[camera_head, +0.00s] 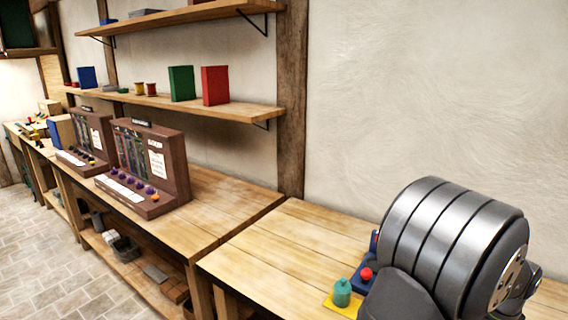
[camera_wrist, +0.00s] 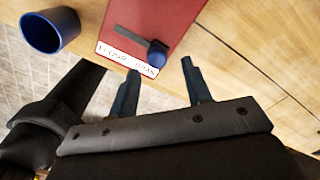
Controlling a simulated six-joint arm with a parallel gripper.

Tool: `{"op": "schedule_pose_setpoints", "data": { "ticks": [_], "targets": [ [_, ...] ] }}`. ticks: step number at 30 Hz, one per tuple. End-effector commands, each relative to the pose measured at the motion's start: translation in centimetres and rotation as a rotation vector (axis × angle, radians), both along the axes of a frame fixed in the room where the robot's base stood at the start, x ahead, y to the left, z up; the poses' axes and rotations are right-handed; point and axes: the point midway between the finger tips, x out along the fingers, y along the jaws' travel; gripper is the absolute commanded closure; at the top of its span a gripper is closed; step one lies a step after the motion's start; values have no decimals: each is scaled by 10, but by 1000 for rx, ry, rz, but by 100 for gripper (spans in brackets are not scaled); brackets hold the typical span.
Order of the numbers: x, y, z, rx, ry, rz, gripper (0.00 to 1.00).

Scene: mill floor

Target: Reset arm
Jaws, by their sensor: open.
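In the wrist view my gripper (camera_wrist: 160,66) shows two dark fingers spread well apart, with nothing between them. Beyond the fingertips is a red board (camera_wrist: 178,22) with a white label strip (camera_wrist: 126,58) along its lower edge; the label's lettering is hard to read. A dark blue round-headed piece (camera_wrist: 157,52) with a dark handle lies over the board by the label. I cannot tell the gap between my fingertips and the board. In the head view my large dark arm link fills the lower right, and my gripper cannot be made out there.
A blue cup (camera_wrist: 47,32) is at the wrist view's upper left. In the head view, a green weight-like piece (camera_head: 342,292) on a yellow plate and a red knob (camera_head: 366,274) sit close beside my arm. Brown knob panels (camera_head: 150,165) stand on the bench left; a shelf (camera_head: 190,103) is above.

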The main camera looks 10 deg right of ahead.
Motion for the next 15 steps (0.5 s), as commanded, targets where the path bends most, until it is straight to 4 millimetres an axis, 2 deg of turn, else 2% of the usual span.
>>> {"op": "schedule_pose_setpoints", "data": {
  "ticks": [3,15],
  "targets": [
    [0,-1,26,-5,-2,0,55],
    [0,-1,106,-4,-1,-1,55]
  ]
}}
